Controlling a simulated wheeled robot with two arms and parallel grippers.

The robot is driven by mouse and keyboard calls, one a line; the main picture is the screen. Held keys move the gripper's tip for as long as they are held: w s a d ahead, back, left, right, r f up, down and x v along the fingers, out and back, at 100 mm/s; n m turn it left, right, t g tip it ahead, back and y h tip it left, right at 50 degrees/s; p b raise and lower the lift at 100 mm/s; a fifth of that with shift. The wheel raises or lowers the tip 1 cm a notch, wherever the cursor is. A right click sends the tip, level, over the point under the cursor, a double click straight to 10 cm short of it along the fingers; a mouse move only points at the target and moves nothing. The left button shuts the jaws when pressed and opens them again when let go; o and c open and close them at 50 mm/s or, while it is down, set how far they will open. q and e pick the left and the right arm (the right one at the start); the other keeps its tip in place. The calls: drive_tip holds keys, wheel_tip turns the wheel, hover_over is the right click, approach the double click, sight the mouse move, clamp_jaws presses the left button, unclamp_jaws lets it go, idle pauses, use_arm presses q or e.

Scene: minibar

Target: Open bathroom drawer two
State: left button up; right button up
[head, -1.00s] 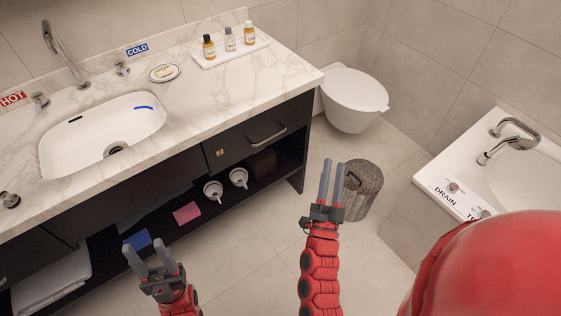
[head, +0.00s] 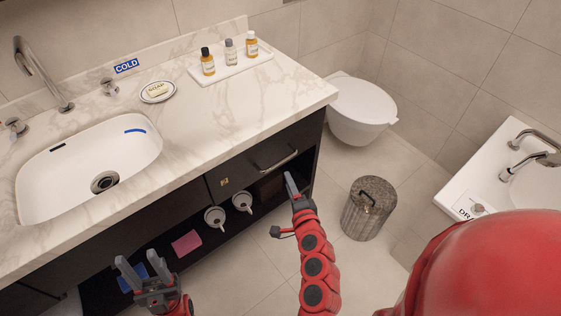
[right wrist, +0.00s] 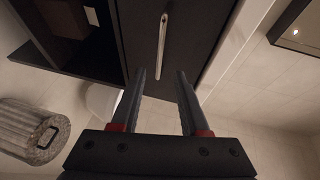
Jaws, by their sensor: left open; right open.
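The dark drawer (head: 243,178) is under the right end of the marble counter, closed, with a bar handle (head: 277,162) and a small brass keyhole plate. My right gripper (head: 290,183) is just in front of and below the handle's right end, apart from it. In the right wrist view, the handle (right wrist: 162,46) stands upright in the picture on the dark drawer front, beyond and between the two open fingers (right wrist: 168,82) of this empty gripper. My left gripper (head: 140,268) is open and empty, low in front of the cabinet's left part.
The open shelf below holds cups (head: 242,202), a pink cloth (head: 187,243) and a blue cloth. A metal bin (head: 369,208) stands right of my right arm, with a toilet (head: 362,108) behind. Floor between cabinet and bin is clear.

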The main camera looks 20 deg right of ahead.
sight(281, 161)
drive_tip(key=w, duration=0.3)
drive_tip(key=w+f, duration=0.1)
drive_tip(key=w, duration=0.3)
drive_tip(key=w+f, duration=0.1)
drive_tip(key=w, duration=0.2)
drive_tip(key=shift+w+d+p, duration=0.3)
drive_tip(key=shift+p, duration=0.05)
drive_tip(key=shift+c, duration=0.3)
clamp_jaws()
idle(0.6)
